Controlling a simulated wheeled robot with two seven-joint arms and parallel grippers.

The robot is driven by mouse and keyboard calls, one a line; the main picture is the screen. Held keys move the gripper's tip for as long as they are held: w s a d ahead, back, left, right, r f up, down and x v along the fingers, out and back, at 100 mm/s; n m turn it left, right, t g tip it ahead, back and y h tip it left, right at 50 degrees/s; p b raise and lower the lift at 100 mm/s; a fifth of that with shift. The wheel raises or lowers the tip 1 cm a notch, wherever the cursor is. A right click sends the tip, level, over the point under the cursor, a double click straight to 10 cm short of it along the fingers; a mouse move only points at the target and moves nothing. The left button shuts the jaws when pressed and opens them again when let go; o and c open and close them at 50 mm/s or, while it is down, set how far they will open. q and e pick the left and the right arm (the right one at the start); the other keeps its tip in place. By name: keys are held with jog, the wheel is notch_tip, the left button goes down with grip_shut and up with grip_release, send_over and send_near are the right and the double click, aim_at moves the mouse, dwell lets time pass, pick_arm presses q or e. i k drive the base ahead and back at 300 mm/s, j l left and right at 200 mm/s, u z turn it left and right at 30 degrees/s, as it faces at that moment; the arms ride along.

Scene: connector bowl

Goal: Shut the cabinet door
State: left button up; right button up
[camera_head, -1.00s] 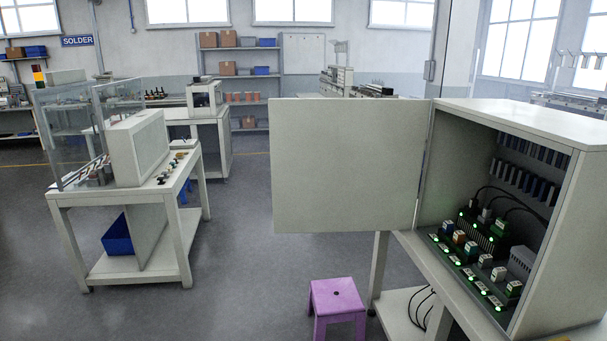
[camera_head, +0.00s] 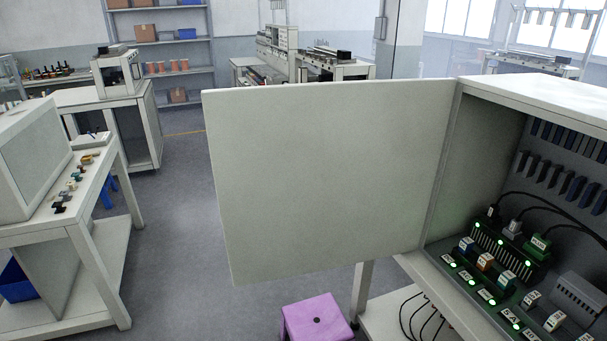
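The cabinet (camera_head: 535,90) stands at the right on a table, its front open. Its door (camera_head: 330,180) is a flat pale panel hinged at the cabinet's left edge. The door stands wide open, swung out to the left. Inside the cabinet are green-lit boards with connectors (camera_head: 485,262), black cables and a rack of dark blocks on the back wall. Neither of my grippers shows in the head view.
A purple stool (camera_head: 316,318) stands on the floor below the door. A white workbench (camera_head: 75,225) with a pale box and small connectors is at the left. Open grey floor (camera_head: 185,240) lies between bench and door. Shelves (camera_head: 165,50) stand at the back.

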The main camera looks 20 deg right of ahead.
aim_at(313, 177)
jog(key=i+j+z, duration=0.2)
jog(key=i, duration=0.25)
jog(key=i+j+z, duration=0.2)
jog(key=i, duration=0.25)
jog(key=i+j+z, duration=0.2)
jog(key=i+j, duration=0.15)
jog(key=i+j+z, duration=0.2)
jog(key=z, duration=0.25)
jog(key=i+j+z, duration=0.15)
jog(key=z, duration=0.3)
jog(key=i+j+z, duration=0.1)
jog(key=j+z, duration=0.35)
jog(key=i+j+z, duration=0.1)
jog(key=j+z, duration=0.15)
jog(key=z, duration=0.25)
